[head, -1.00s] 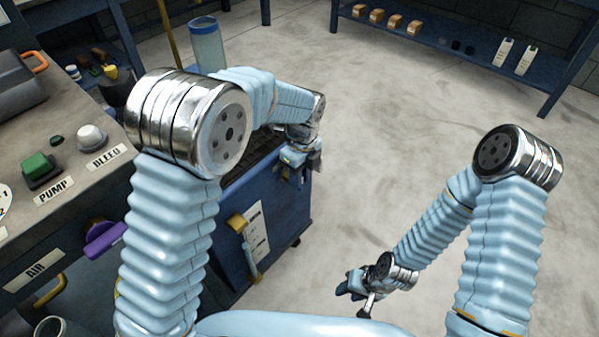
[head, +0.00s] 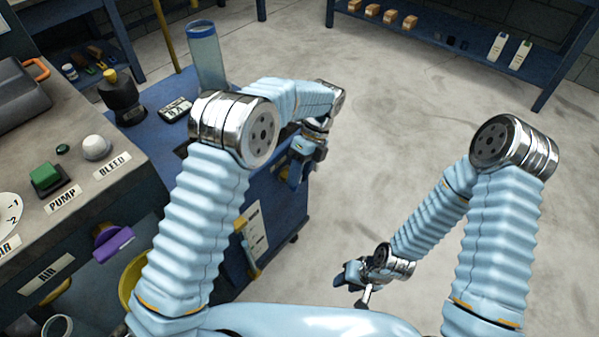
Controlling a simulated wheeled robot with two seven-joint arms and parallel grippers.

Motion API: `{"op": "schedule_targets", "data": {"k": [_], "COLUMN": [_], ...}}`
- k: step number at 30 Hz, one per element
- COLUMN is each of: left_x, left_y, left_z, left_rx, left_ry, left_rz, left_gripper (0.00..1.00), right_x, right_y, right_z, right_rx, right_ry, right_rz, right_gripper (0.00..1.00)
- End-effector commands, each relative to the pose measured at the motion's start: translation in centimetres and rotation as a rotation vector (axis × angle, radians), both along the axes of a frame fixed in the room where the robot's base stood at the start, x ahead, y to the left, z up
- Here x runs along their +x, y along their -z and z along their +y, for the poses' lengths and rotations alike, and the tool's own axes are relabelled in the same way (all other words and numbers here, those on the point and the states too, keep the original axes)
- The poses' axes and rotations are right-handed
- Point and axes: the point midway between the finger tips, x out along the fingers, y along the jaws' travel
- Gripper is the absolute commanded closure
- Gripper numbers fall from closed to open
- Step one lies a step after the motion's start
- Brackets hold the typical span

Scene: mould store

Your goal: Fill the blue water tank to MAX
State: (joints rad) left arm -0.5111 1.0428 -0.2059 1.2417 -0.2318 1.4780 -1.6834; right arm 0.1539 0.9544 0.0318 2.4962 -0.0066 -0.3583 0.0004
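A blue wheeled cabinet (head: 277,205) stands left of centre, with a white marked label (head: 254,232) and a yellow handle (head: 240,222) on its side. A clear cylinder with a blue rim (head: 206,58) stands at its back. I cannot tell which of these is the water tank, and no MAX mark or water level is readable. My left gripper (head: 298,176) points down by the cabinet's right edge; its fingertips are too small to judge. My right gripper (head: 349,277) hangs low over the open floor, away from the cabinet; its finger opening is unclear.
A grey panel at left carries a green PUMP button (head: 46,177), a white BLEED knob (head: 96,147) and a purple handle (head: 113,243). A black bottle with a yellow cap (head: 121,97) and a small display (head: 174,109) stand behind. The floor at right is clear.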

Motion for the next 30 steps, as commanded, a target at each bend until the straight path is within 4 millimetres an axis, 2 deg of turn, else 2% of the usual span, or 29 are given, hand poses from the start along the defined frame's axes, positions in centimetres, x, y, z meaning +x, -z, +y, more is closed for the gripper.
{"op": "schedule_targets", "data": {"k": [6,10,21,30], "left_x": [0.0,0.5,3.4,4.4], "left_y": [-0.1,-1.0,-8.2,-10.5], "left_z": [0.0,-0.3,-2.5,-3.2], "left_rx": [0.000,-0.002,-0.002,0.000], "left_ry": [0.000,0.000,0.000,0.000], "left_rz": [0.000,-0.002,-0.002,0.000], "left_gripper": [0.61,0.61,0.61,0.61], "right_x": [0.0,0.0,0.0,0.0], "right_y": [0.0,0.1,0.0,0.0], "right_z": [0.0,0.0,0.0,0.0], "right_rx": [0.000,0.000,0.000,0.000], "right_ry": [0.000,0.000,0.000,0.000], "right_rz": [0.000,0.000,0.000,0.000], "right_gripper": [0.61,0.61,0.61,0.61]}}
